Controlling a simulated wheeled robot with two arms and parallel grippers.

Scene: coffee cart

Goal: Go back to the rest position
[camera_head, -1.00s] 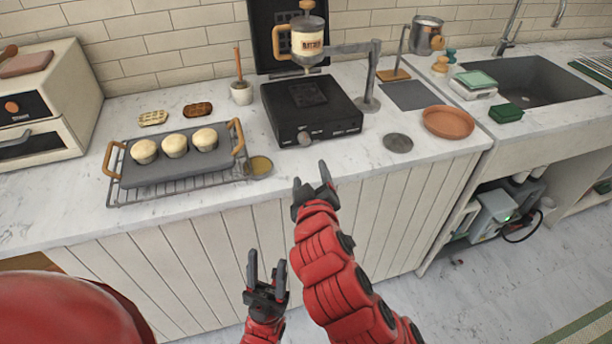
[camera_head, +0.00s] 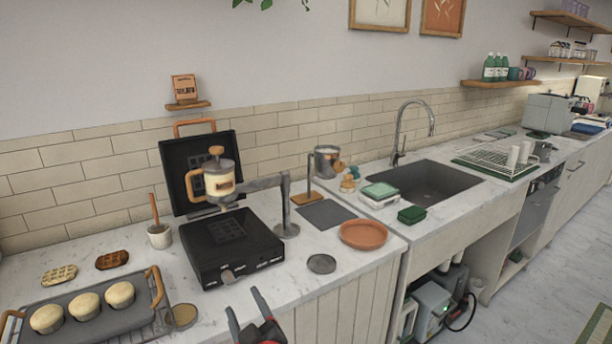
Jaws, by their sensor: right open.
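My right gripper (camera_head: 246,307) shows at the bottom edge of the head view, with its dark fingers apart and nothing between them. It is in front of the counter (camera_head: 290,290), below the black waffle maker in the picture, and touches nothing that I can see. Most of the right arm is cut off by the frame. My left gripper is out of view.
The black waffle maker (camera_head: 228,250) stands on the counter with a batter dispenser (camera_head: 218,180) above it. A tray (camera_head: 128,315) with muffins is at lower left. A terracotta plate (camera_head: 363,234) lies near the front edge. A sink (camera_head: 425,183) is to the right.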

